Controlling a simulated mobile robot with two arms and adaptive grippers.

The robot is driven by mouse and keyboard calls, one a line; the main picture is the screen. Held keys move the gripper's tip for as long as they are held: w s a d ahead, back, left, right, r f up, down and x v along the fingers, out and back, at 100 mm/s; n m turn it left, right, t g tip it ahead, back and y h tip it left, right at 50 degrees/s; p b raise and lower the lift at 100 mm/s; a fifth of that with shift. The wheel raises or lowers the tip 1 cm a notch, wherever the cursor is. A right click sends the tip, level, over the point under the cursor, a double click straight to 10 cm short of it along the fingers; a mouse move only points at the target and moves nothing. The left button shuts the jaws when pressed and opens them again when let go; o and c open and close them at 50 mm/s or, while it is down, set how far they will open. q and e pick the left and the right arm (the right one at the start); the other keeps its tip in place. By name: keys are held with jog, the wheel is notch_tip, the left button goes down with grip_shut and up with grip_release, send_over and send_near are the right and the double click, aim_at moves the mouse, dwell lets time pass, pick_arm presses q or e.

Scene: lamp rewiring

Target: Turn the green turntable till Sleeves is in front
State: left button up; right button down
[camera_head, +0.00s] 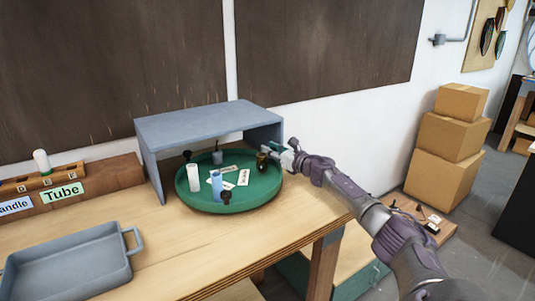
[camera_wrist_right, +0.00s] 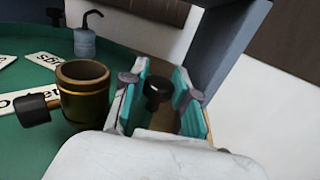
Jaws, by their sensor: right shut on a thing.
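The green turntable (camera_head: 262,194) sits on the wooden bench, partly under a grey shelf. My right gripper (camera_head: 285,156) is at its right rim. In the right wrist view my gripper's fingers (camera_wrist_right: 159,100) are on both sides of a black knob (camera_wrist_right: 158,88), closed on it. Another black knob (camera_head: 226,196) stands at the turntable's front. White label cards (camera_head: 244,178) lie on top; in the right wrist view one is partly hidden by a brass cup (camera_wrist_right: 82,95). I cannot read a Sleeves label. My left gripper is not in view.
The grey shelf (camera_head: 205,117) covers the turntable's back. On the turntable stand a white cylinder (camera_head: 193,178) and a blue bottle (camera_head: 216,186). A grey tray (camera_head: 70,262) and a wooden block with a Tube label (camera_head: 62,193) are to the left. Cardboard boxes (camera_head: 447,137) stand at right.

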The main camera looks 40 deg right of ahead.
dwell(0.4)
jog(key=c, duration=1.2)
grip_release()
jog(key=shift+o, duration=0.2)
jog(key=shift+s+d+f, duration=0.1)
jog(key=shift+s+d, duration=0.05)
jog(key=shift+s, duration=0.35)
jog(key=s, duration=0.9)
jog(key=shift+s+d, duration=0.25)
jog(key=shift+s, duration=0.7)
